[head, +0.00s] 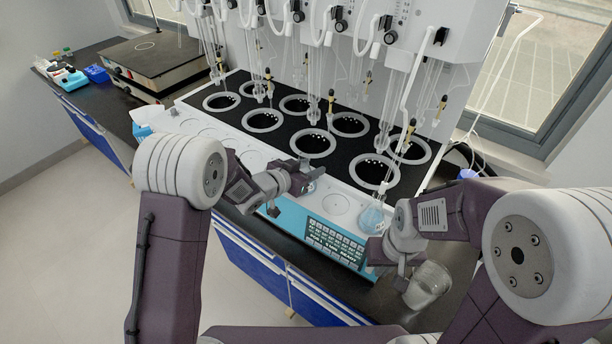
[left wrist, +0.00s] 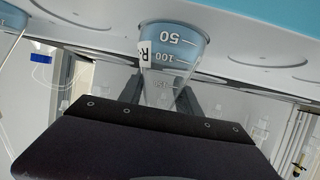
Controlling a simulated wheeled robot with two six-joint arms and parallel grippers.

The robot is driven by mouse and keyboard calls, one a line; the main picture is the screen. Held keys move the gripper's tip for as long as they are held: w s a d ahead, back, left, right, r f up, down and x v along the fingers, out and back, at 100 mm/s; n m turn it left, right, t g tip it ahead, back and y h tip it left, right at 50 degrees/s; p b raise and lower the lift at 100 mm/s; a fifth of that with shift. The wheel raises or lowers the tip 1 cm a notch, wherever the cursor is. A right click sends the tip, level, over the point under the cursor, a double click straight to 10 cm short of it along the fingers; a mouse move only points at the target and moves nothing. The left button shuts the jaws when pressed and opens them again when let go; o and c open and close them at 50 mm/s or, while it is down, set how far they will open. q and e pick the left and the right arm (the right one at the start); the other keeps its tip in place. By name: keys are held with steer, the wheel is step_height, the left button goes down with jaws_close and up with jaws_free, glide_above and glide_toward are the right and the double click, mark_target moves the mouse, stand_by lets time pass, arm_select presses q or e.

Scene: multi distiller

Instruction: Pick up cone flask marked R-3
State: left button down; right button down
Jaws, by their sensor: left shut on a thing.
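A cone flask (left wrist: 172,45) with blue liquid and volume marks fills the upper middle of the left wrist view. Its white label reads "R-"; the digit cannot be made out. My left gripper (left wrist: 160,95) has a finger on each side of its narrower part and is shut on it. In the head view my left gripper (head: 305,178) is over the front ledge of the distiller, and the flask is mostly hidden there. My right gripper (head: 403,278) is at the lower right beside a glass beaker (head: 430,284); its jaw opening is not clear.
Another flask with blue liquid (head: 374,217) stands on the distiller's front ledge, to the right. The distiller (head: 338,160) has several ringed wells with glass tubes hanging above. A control panel (head: 335,240) is on its front. A hot plate (head: 150,55) is at the far left.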

mark_target(307, 159)
arm_select(q)
steer(key=shift+r, duration=0.1)
steer(key=shift+r, duration=0.95)
step_height(307, 159, up, 2)
steer(key=s+d+r+b, duration=0.1)
steer(key=s+d+r, duration=0.5)
steer(key=d, duration=0.4)
steer(key=shift+r, duration=0.45)
